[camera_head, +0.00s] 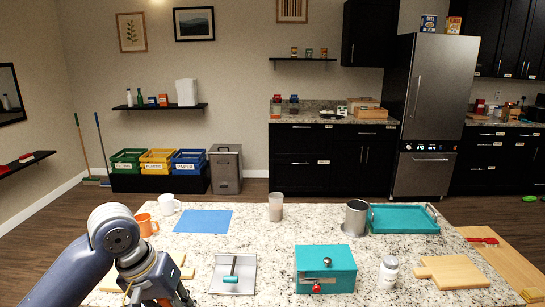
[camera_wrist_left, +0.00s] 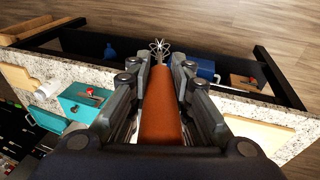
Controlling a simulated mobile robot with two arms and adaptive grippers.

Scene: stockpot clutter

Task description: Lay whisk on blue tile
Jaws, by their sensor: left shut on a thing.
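My left gripper (camera_wrist_left: 160,72) is shut on the whisk (camera_wrist_left: 159,100). The whisk has a brown-orange handle between the fingers and a wire head that shows beyond the fingertips in the left wrist view. In the head view my left arm comes in at the lower left, with the left gripper (camera_head: 165,297) at the bottom edge; I cannot make out the whisk there. The blue tile (camera_head: 203,220) lies flat and bare on the speckled counter, farther back and to the right of this gripper. My right gripper is not in view.
An orange mug (camera_head: 146,225) and a white mug (camera_head: 168,204) stand left of the tile. A cutting board (camera_head: 450,272) lies farther right.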

